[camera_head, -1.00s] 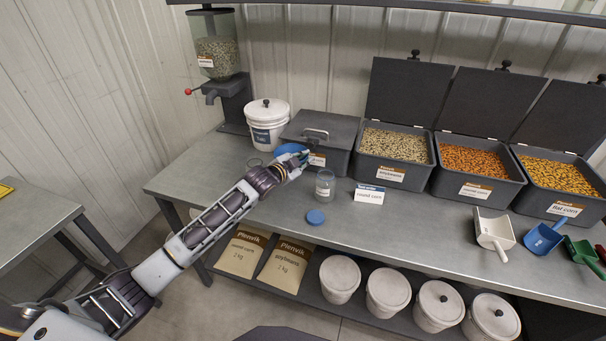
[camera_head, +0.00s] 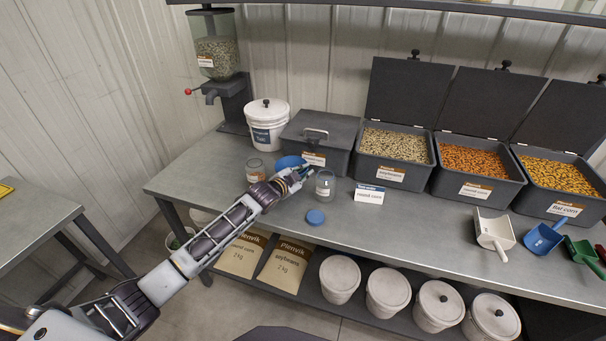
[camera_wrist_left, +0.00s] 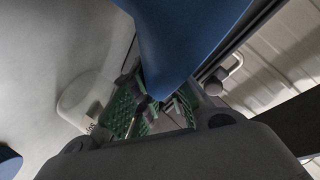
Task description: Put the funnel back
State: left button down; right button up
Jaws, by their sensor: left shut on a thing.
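My left gripper (camera_head: 300,171) is shut on the blue funnel (camera_head: 290,161) and holds it above the bench, just in front of the closed grey bin. In the left wrist view the funnel (camera_wrist_left: 185,35) fills the top, with its narrow part between the green-padded fingers (camera_wrist_left: 155,112). In the head view my gripper hides part of the funnel. A clear jar (camera_head: 325,184) stands just right of the gripper, apart from the funnel. Another jar (camera_head: 255,169) with orange contents stands to the left. My right gripper is not in view.
The closed grey bin (camera_head: 318,128) and a white lidded bucket (camera_head: 266,128) stand behind. A blue lid (camera_head: 315,217) lies near the front edge. A sign (camera_head: 369,196) stands right of the clear jar. The bench's left end (camera_head: 190,180) is clear.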

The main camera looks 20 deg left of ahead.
pick_arm(q)
jog(key=shift+f, duration=0.15)
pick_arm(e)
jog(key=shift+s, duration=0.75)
pick_arm(q)
jog(key=shift+f, duration=0.15)
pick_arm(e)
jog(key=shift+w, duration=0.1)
pick_arm(q)
jog(key=c, duration=1.5)
grip_release()
jog(key=shift+c, duration=0.2)
jog(key=shift+o, duration=0.4)
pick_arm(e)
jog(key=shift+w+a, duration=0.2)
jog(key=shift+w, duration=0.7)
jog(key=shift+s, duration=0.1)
